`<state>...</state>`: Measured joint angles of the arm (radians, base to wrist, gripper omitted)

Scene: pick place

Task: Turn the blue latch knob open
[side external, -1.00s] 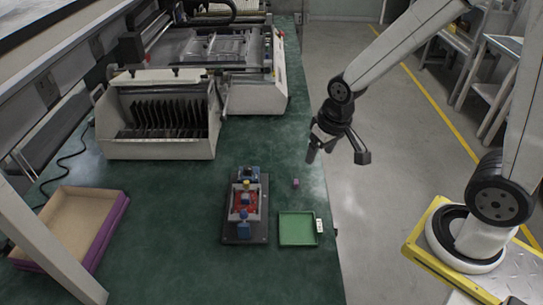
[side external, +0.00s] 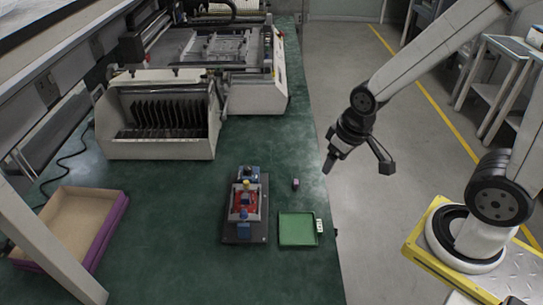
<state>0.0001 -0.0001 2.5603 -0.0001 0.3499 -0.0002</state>
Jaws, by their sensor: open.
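A small fixture (side external: 258,232) on a dark base plate stands on the green table. It has a red middle part (side external: 244,201) and blue parts at its back and front. A blue knob-like piece (side external: 244,214) shows at its front; at this size I cannot tell how the latch is turned. My gripper (side external: 357,168) is open and empty, in the air up and to the right of the fixture, past the table's right edge in the picture. Its fingers are spread wide and touch nothing.
A green tray (side external: 298,241) with a white tag lies right of the fixture. A purple-sided box (side external: 113,228) is at the left. A white slotted machine (side external: 160,148) stands at the back left. Bare table lies between.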

